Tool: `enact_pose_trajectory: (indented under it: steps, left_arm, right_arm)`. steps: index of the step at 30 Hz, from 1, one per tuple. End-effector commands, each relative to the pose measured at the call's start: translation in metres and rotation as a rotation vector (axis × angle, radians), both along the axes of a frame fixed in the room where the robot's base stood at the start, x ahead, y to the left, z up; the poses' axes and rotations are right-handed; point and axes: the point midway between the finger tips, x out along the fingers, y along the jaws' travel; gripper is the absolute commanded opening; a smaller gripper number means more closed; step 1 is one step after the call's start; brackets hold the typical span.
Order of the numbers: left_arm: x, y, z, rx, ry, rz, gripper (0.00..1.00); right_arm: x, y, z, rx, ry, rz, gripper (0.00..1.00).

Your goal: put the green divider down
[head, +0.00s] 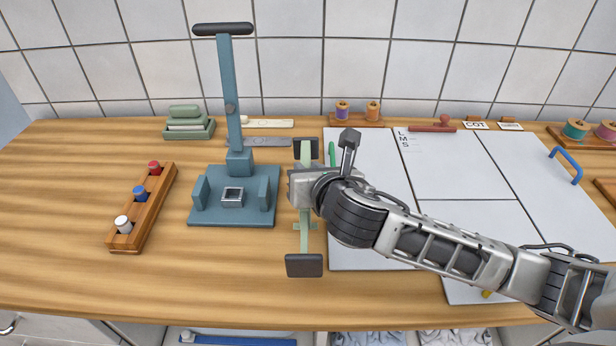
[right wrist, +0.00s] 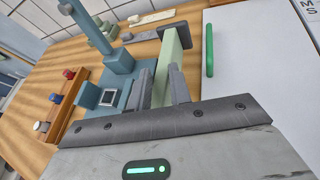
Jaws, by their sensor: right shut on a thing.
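The green divider (head: 304,236) is a pale green bar with a dark block at each end, seen between the blue press and the white boards. My right gripper (head: 303,190) is shut on its middle. In the right wrist view the pale green bar (right wrist: 172,68) stands between the two grey fingers of the gripper (right wrist: 162,88), with a dark block at its far end. The gripper body covers the middle of the divider in the head view. I cannot tell whether the divider touches the table. My left gripper is not in view.
The blue press (head: 262,205) with its upright lever stands left of the divider. A wooden rack (head: 143,215) with coloured pegs is further left. Bare wood is free at the front left.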

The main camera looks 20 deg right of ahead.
Motion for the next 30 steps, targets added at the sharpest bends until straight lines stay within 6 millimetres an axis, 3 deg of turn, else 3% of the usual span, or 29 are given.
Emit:
enact_pose_trajectory:
  steps: [6,13,14,16,25,30]
  left_arm:
    - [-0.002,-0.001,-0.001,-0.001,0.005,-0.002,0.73]
    - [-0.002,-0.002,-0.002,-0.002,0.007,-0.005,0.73]
    - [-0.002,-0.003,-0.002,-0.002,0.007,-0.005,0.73]
    - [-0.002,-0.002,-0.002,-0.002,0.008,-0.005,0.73]
    - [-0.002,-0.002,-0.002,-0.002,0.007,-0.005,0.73]
    - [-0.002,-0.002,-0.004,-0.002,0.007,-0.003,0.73]
  right_arm:
    - [0.000,-0.002,-0.030,-0.001,0.002,-0.004,0.00]
    - [0.000,-0.001,-0.031,-0.001,-0.001,-0.002,0.00]
    - [0.000,-0.001,-0.032,-0.001,0.002,-0.003,0.26]
    - [0.000,-0.001,-0.032,-0.001,0.002,-0.003,0.43]
    - [-0.001,-0.001,-0.031,-0.001,0.000,-0.002,0.43]
    - [-0.018,0.000,-0.025,0.000,0.001,0.000,0.43]
